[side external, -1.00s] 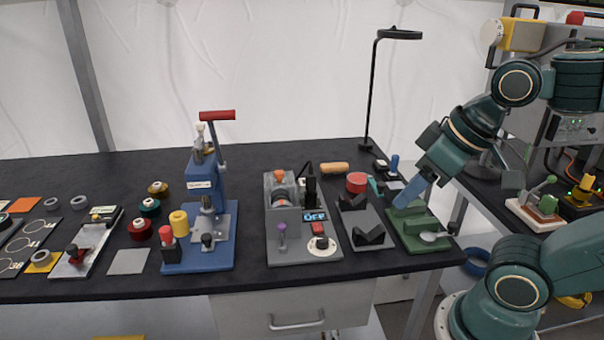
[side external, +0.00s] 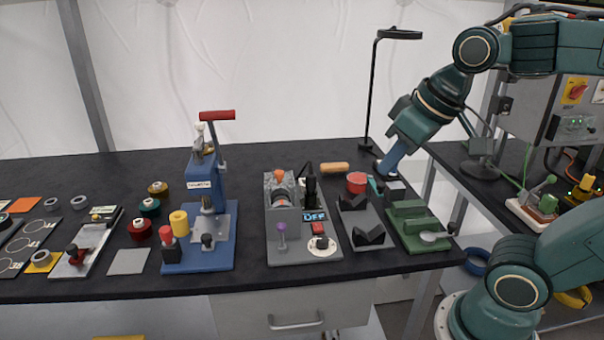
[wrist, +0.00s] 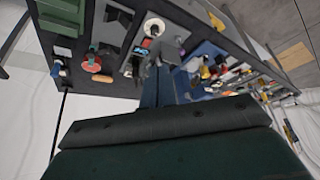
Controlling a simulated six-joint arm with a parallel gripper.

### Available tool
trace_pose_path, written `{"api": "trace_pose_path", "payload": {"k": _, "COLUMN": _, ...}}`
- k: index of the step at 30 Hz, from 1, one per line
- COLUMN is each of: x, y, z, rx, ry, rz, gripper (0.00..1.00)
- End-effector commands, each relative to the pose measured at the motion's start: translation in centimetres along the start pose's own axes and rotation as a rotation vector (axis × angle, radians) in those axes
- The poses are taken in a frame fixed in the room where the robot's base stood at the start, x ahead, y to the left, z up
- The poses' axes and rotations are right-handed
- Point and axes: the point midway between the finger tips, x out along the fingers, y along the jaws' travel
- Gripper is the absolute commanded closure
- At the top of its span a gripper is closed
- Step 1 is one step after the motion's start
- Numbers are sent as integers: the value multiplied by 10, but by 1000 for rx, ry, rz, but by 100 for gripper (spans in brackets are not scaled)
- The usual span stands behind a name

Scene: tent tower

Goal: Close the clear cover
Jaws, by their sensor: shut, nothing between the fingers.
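I cannot make out the clear cover with certainty in either view. A grey machine (side external: 292,244) with an orange-topped drum, a lit display (side external: 314,217), a red button (side external: 318,228) and a purple knob stands mid-bench. An upright dark part (side external: 311,185) stands at its right side. My gripper (side external: 381,168) has blue fingers, shut and empty, pointing down to the left at the back right of the bench. It is well right of the grey machine, beside the red round piece (side external: 357,181). The fingers also show in the wrist view (wrist: 158,68).
A grey V-block stand (side external: 361,242) and a green fixture (side external: 409,209) lie right of the machine. A blue press (side external: 193,254) with a red handle stands to its left. A tall lamp (side external: 371,95) rises behind my gripper. An orange-brown handle (side external: 334,168) lies at the back.

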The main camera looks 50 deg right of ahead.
Motion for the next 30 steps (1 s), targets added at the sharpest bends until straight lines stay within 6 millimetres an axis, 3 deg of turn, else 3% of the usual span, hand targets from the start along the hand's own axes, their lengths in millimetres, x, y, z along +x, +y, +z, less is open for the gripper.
{"api": "trace_pose_path", "payload": {"k": 14, "x": 28, "y": 15, "z": -116, "rx": 91, "ry": -50, "rz": 40, "gripper": 100}}
{"api": "trace_pose_path", "payload": {"k": 23, "x": 67, "y": 28, "z": -181, "rx": 148, "ry": -76, "rz": 65, "gripper": 100}}
{"api": "trace_pose_path", "payload": {"k": 30, "x": 109, "y": 41, "z": -225, "rx": 191, "ry": -99, "rz": 84, "gripper": 100}}
